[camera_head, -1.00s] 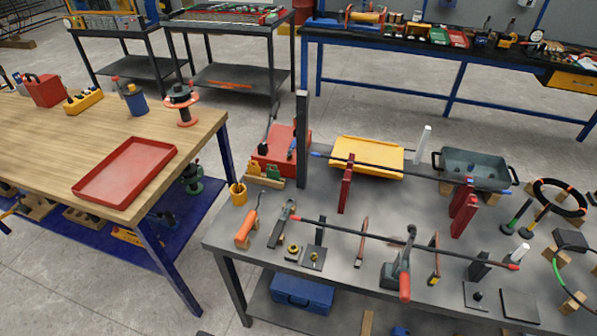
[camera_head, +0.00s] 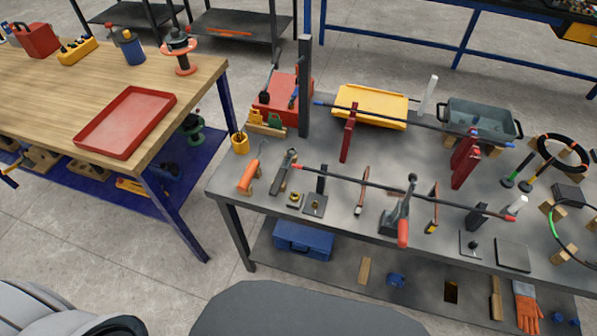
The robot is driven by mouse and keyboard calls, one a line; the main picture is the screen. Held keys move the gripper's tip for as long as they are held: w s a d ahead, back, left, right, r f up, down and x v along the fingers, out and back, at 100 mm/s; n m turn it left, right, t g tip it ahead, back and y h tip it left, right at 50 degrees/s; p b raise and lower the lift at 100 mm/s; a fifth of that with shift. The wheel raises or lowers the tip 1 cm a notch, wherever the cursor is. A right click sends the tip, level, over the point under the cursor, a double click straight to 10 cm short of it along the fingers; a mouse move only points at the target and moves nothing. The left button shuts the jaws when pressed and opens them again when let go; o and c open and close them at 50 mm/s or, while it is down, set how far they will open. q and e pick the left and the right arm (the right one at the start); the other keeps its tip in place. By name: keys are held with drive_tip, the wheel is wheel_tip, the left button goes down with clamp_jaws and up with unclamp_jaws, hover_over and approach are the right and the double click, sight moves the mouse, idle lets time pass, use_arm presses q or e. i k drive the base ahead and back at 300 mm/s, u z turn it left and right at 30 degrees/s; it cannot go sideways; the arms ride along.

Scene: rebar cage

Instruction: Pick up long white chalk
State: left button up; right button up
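A long white chalk stick (camera_head: 428,97) stands nearly upright, leaning slightly, at the back of the grey metal table (camera_head: 335,228). It is between the yellow tray (camera_head: 368,106) and the dark grey tub (camera_head: 480,120). A shorter white stick (camera_head: 517,205) stands tilted near the right front of the same table, by the red end of a dark bar. Neither of my grippers is in view. Grey rounded parts of my own body show along the bottom edge.
A clamp with a red handle (camera_head: 402,225) stands in front. A wooden table with a red tray (camera_head: 125,123) is at left. Bare floor lies between the tables.

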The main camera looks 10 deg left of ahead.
sight(521, 200)
drive_tip(key=u, duration=0.25)
drive_tip(key=k, duration=0.35)
drive_tip(key=z, duration=1.4)
drive_tip(key=i, duration=0.8)
drive_tip(key=u, duration=0.05)
